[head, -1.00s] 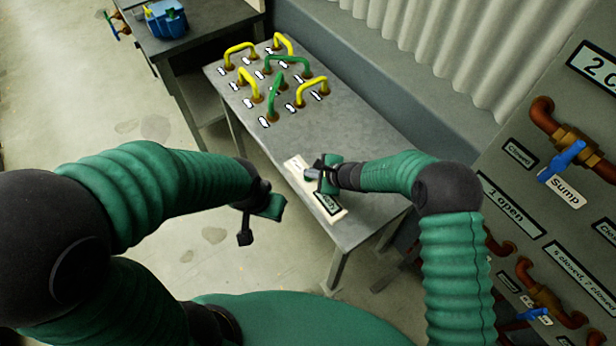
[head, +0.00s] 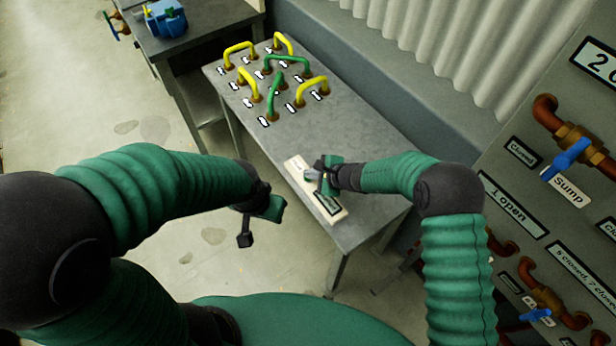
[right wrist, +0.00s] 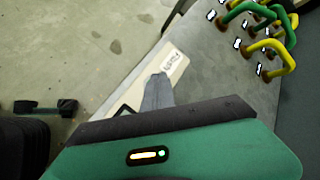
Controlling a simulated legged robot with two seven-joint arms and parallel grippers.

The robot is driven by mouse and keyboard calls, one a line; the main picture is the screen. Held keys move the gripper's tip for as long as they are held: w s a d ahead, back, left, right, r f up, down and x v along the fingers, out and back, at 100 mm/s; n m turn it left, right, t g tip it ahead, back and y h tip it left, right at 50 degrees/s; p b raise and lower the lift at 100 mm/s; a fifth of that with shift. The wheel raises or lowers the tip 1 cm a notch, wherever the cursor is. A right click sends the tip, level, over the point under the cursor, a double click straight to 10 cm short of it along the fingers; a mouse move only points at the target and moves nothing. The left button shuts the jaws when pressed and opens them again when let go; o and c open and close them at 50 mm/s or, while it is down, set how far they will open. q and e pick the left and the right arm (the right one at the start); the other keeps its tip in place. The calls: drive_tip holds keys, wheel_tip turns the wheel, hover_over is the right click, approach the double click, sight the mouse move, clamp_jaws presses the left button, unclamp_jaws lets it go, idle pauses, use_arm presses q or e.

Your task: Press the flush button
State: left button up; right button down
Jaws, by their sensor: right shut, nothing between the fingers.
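A pale beige plate (head: 297,166) lies on the near end of the grey table. It has a dark-framed label (head: 328,204) at its near end. In the right wrist view the plate (right wrist: 181,71) carries a small white label (right wrist: 171,58), whose text is blurred. My right gripper (head: 312,174) is low over the middle of the plate, its grey fingers shut and empty. In the right wrist view, the fingers (right wrist: 158,90) cover part of the plate. I see no button; it may be hidden under the gripper. My left gripper (head: 258,222) hangs left of the table, away from the plate.
Several yellow and green handles (head: 288,64) stand on the table's far half. A wall panel with pipes and blue valve handles (head: 565,158) is at the right. A blue device (head: 165,18) sits on another table behind. The table between handles and plate is clear.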

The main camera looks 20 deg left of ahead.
drive_tip(key=shift+f, duration=0.15)
idle(0.3)
drive_tip(key=shift+r, duration=0.9)
drive_tip(key=shift+p, duration=0.3)
drive_tip(key=shift+r+p, duration=1.6)
drive_tip(key=shift+r, duration=0.95)
drive_tip(key=shift+f, duration=0.1)
